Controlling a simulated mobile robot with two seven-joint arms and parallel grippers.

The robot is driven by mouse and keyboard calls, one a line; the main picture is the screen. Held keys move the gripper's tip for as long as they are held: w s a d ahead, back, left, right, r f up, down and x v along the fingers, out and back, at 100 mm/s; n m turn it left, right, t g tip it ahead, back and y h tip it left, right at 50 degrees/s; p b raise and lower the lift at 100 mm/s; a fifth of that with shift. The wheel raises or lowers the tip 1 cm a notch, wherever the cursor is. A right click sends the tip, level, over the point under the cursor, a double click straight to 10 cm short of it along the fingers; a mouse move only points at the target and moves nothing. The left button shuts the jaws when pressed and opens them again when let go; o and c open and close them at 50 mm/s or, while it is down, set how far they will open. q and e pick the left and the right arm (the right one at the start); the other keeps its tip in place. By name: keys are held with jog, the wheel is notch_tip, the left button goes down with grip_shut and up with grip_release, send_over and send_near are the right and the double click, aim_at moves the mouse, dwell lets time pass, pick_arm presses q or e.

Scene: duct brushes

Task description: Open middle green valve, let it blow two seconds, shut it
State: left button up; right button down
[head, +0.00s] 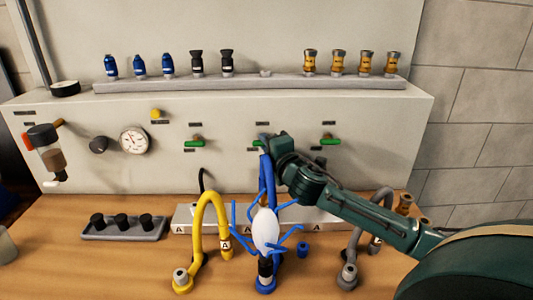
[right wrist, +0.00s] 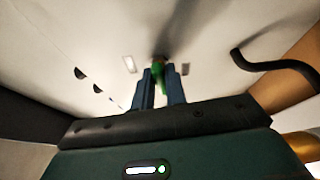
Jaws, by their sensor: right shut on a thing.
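The middle green valve handle (right wrist: 159,76) is on the pale panel. It lies between the two blue fingers of my right gripper (right wrist: 160,90) in the right wrist view. In the head view my right gripper (head: 265,143) is at the panel's middle valve and largely hides it. The jaws are shut on the handle; its turn angle is hard to tell. Below, a blue hose (head: 268,175) comes down to a blue-and-black fitting with a white bulb (head: 266,229) and thin blue strands spread outward. My left gripper is not in view.
Other green valves sit left (head: 193,142) and right (head: 329,141). A gauge (head: 134,140) is on the panel. A yellow hose (head: 209,205) and a grey hose (head: 383,205) stand on the wooden bench beside the blue one. A shelf (head: 250,83) above holds several fittings.

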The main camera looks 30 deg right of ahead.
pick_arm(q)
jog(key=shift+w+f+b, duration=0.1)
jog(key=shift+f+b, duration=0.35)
pick_arm(e)
jog(key=shift+f+m, duration=0.15)
jog(key=shift+m, duration=0.35)
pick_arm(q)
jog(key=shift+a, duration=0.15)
pick_arm(e)
jog(key=c, duration=1.5)
grip_release()
jog(key=shift+o, duration=0.2)
jog(key=shift+s, duration=0.1)
pick_arm(q)
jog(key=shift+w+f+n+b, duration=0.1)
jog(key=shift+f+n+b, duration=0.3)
jog(key=shift+b, duration=0.55)
pick_arm(e)
jog(key=s+a, duration=0.2)
jog(key=s, duration=1)
jog(key=shift+s, duration=0.4)
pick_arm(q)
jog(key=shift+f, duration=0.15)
pick_arm(e)
jog(key=shift+a, duration=0.1)
